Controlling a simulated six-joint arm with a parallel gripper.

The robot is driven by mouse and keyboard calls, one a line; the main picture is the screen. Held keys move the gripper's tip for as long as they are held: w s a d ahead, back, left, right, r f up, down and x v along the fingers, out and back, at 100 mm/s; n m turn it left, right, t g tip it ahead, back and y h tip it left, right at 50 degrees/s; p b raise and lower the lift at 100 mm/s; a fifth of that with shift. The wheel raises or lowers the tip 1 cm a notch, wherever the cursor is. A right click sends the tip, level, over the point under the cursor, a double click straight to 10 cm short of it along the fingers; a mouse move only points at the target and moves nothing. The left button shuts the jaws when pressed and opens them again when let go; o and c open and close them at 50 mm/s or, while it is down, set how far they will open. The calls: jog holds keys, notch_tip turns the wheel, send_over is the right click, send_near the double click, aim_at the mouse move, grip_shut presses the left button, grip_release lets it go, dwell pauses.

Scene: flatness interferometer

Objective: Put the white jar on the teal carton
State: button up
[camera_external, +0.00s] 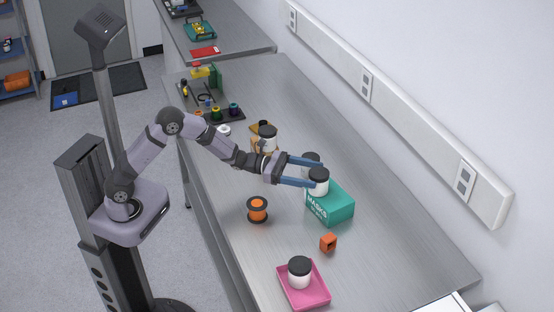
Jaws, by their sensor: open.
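A white jar (318,188) with a black lid stands upright, apparently on the far left end of the top of the teal carton (340,209). My gripper (317,174) reaches in from the left with its blue fingers apart. The fingers are at the jar, one toward the back and one toward the front; whether they touch it I cannot tell. Another white jar (299,279) with a black lid stands in the pink tray (317,299) at the front.
A dark-lidded jar (311,158) stands just behind my gripper, partly hidden. Another black-lidded jar (268,145) is beside my forearm. An orange spool (257,210) and a small orange block (328,243) lie in front. The bench right of the carton is clear.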

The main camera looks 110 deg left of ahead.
jog(key=shift+s+d+b, duration=0.15)
jog(key=shift+s+b, duration=0.15)
jog(key=shift+s, duration=1.05)
jog(key=shift+s+d+b, duration=0.1)
jog(key=shift+s+b, duration=0.15)
jog(key=shift+s, duration=1.05)
